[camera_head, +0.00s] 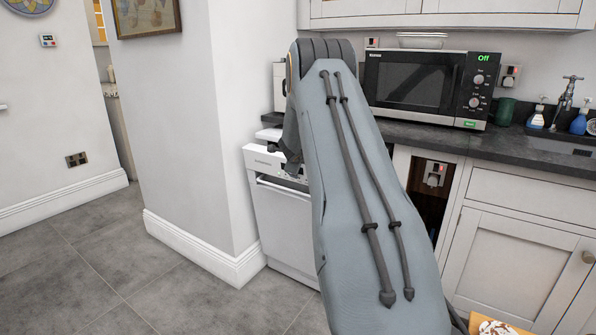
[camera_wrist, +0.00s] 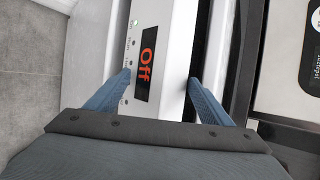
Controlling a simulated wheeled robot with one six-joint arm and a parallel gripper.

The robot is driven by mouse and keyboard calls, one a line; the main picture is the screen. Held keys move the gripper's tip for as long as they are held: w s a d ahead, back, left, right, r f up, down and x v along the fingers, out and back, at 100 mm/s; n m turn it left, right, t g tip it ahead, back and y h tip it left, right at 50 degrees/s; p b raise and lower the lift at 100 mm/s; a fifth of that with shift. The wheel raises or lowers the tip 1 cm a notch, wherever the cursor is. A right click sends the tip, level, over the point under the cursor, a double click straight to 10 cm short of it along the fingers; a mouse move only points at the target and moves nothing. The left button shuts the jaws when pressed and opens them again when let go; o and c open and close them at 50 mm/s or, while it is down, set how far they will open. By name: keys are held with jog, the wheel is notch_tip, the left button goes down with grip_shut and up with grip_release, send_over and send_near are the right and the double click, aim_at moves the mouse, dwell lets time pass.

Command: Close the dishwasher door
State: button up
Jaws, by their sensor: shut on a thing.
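The white dishwasher (camera_head: 285,225) stands beside the wall corner, partly hidden by my arm in the head view. Its door looks nearly upright. In the wrist view, the top edge of the door (camera_wrist: 174,50) carries a red "Off" display and small indicator marks. A dark gap shows along its right side. My gripper (camera_wrist: 160,77) is shut on the door's top edge, with one blue finger on each side. In the head view the fingers are hidden; the dark wrist part (camera_head: 290,145) is at the top of the dishwasher.
A microwave (camera_head: 415,82) stands on the dark worktop (camera_head: 500,146) to the right, above white cabinets (camera_head: 510,230). A white wall corner (camera_head: 190,140) adjoins the dishwasher on the left. The grey tiled floor (camera_head: 100,260) is clear in front and to the left.

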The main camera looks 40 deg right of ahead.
jog(key=shift+v, duration=1.15)
jog(key=shift+a+f, duration=0.15)
jog(key=s+r+p, duration=0.3)
jog(key=r+p, duration=0.2)
jog(key=r, duration=0.3)
jog(key=shift+s, duration=0.35)
jog(key=shift+c, duration=0.2)
